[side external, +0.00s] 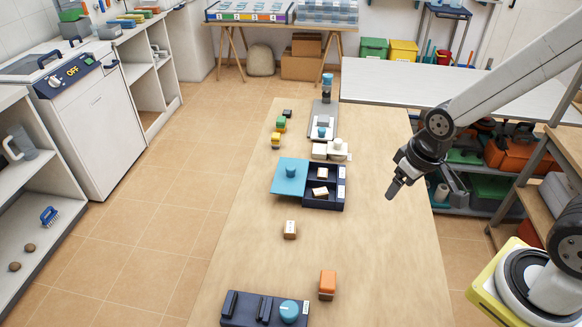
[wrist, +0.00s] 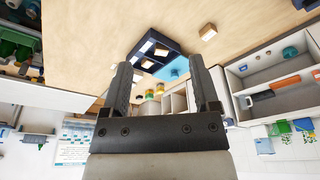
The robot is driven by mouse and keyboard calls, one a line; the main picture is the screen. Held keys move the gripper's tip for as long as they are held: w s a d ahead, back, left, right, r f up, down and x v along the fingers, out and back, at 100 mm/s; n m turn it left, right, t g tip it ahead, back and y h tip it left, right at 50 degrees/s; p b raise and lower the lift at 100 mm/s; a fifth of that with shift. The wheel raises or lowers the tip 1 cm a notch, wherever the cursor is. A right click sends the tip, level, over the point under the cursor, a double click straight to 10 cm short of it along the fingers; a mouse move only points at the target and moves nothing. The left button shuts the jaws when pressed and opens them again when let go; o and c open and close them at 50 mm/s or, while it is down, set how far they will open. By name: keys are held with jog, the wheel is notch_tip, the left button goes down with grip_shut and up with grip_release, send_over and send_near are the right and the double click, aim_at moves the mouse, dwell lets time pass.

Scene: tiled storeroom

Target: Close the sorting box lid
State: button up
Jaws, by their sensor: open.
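The sorting box (side external: 323,206) is a dark navy box with compartments, near the middle of the wooden table. Pale blocks lie in its compartments. Its blue lid (side external: 286,186), with a round knob on top, lies open out to the left side of the box. The wrist view shows the box (wrist: 131,53) ahead of the fingers and part of the blue lid (wrist: 176,68), partly hidden behind the right finger. My gripper (side external: 425,194) is open and empty, raised to the right of the box and apart from it. Its two spread fingers show in the wrist view (wrist: 160,66).
A small wooden block (side external: 290,230) stands in front of the box, and an orange block (side external: 327,284) stands nearer. A dark tray with a blue round piece (side external: 289,311) is at the near edge. A grey board (side external: 322,120) and small blocks lie behind. The table's right side is clear.

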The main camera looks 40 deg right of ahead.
jog(key=shift+w, duration=0.2)
jog(key=c, duration=0.7)
jog(key=shift+w+r, duration=0.1)
jog(key=shift+w, duration=0.3)
grip_shut()
jog(key=w+f, duration=0.3)
jog(key=w, duration=0.9)
jog(key=w+a+f, duration=0.1)
jog(key=w+f, duration=0.2)
jog(key=w, duration=0.9)
jog(key=w+f+m+t, duration=0.1)
jog(key=w+f, duration=0.2)
jog(key=w, duration=1)
jog(key=shift+a, duration=0.25)
